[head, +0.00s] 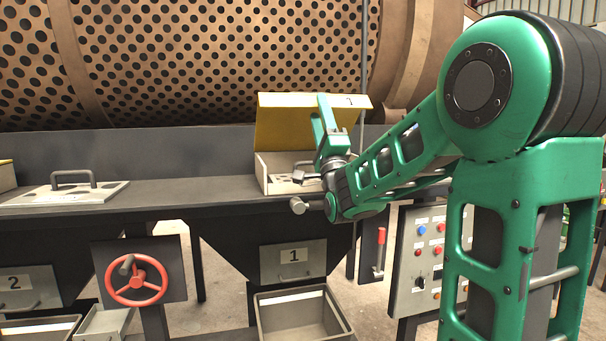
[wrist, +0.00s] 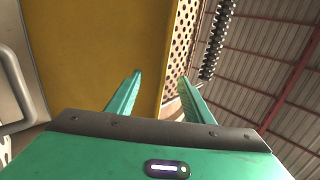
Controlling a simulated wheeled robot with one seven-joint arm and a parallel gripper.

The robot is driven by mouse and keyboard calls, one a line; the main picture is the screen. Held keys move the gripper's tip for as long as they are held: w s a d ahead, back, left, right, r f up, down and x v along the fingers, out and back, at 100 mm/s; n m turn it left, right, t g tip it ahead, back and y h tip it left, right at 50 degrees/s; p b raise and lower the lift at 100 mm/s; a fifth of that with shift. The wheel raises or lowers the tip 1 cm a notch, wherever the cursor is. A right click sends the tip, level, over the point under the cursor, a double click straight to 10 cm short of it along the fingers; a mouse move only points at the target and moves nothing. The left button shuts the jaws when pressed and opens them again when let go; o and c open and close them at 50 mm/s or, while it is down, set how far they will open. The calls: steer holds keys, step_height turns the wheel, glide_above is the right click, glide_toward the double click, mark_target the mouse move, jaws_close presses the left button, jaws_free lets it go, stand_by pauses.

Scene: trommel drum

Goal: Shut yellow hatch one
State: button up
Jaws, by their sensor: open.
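Yellow hatch one (head: 285,125) stands open in the head view, its yellow lid raised upright above a pale box (head: 263,172) and a "1" on its top edge. My gripper (head: 326,110) is in front of the lid's right part, fingers pointing up. In the wrist view the lid (wrist: 95,50) fills the left and middle. My gripper (wrist: 160,80) is open and empty there, with the lid's right edge showing between the two fingertips. I cannot tell whether a finger touches the lid. My gripper and wrist hide part of the box.
The perforated drum (head: 200,50) lies behind the hatch. A closed-looking plate with a handle (head: 70,190) sits on the ledge at left. Below are a red handwheel (head: 136,281), an open bin (head: 300,312) and a button panel (head: 420,262). The ledge between the plate and box is clear.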

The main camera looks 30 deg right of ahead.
steer(key=shift+v, duration=2.75)
steer(key=shift+s, duration=0.1)
